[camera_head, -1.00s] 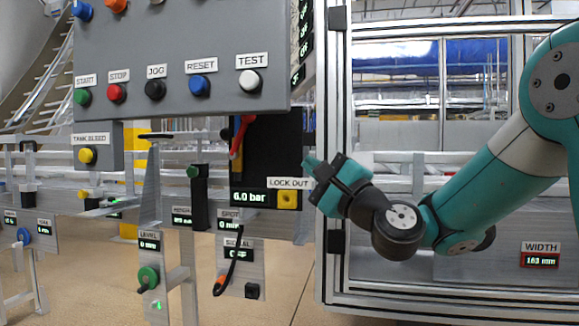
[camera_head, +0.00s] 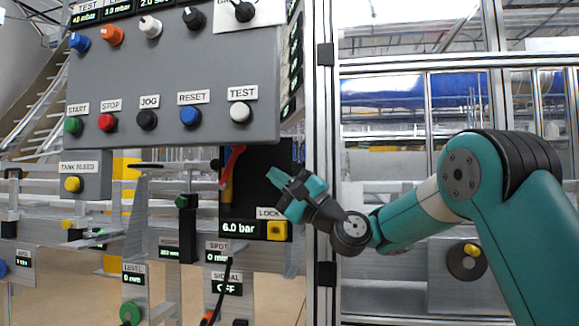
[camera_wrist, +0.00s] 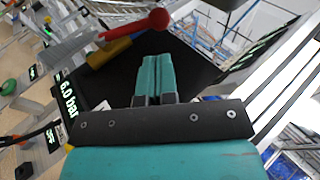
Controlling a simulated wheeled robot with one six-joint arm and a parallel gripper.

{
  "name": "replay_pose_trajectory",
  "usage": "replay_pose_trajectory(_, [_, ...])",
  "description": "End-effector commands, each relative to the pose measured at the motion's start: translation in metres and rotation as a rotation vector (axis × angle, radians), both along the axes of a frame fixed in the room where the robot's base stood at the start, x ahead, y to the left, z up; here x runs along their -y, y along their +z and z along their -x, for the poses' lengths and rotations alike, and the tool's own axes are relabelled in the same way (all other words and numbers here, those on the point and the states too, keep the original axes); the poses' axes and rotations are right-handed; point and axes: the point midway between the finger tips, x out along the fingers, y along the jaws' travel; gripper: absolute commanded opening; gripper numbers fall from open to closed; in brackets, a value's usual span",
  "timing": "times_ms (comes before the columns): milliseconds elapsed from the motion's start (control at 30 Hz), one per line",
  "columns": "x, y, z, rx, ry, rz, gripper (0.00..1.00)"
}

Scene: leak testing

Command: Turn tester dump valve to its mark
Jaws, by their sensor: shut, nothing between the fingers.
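A red lever (camera_head: 231,163) with a yellow part (camera_head: 227,187) beside it sits on a black panel (camera_head: 258,205) above a 6.0 bar readout; it looks like the dump valve, though no label naming it shows. In the wrist view the red lever (camera_wrist: 135,27) has a round red end and lies beyond my fingertips, with the yellow bar (camera_wrist: 110,53) to their left. I cannot make out a mark. My gripper (camera_head: 276,178) is shut and empty in front of the panel's right part, right of the lever and apart from it. It also shows in the wrist view (camera_wrist: 154,65).
A grey control box (camera_head: 180,85) with several buttons and knobs hangs above and left. A yellow lock-out button (camera_head: 277,231) is below my gripper. A metal-framed glazed enclosure (camera_head: 325,150) stands close on the right. Railings and small readouts fill the lower left.

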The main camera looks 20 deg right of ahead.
Motion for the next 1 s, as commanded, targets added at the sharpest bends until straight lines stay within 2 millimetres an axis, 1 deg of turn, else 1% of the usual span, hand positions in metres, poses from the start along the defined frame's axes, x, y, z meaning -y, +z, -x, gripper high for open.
replay_pose_trajectory(33, [-0.005,0.012,-0.004,-0.003,0.003,0.000,0.00])
replay_pose_trajectory(133, [-0.012,0.019,-0.012,-0.003,0.003,0.000,0.00])
replay_pose_trajectory(233, [-0.025,0.027,-0.024,0.004,0.003,0.001,0.00])
replay_pose_trajectory(400, [-0.039,0.040,-0.040,0.002,0.001,0.001,0.00])
replay_pose_trajectory(600, [-0.046,0.046,-0.048,-0.001,0.000,0.001,0.00])
replay_pose_trajectory(1000, [-0.047,0.048,-0.050,-0.001,0.000,0.001,0.00])
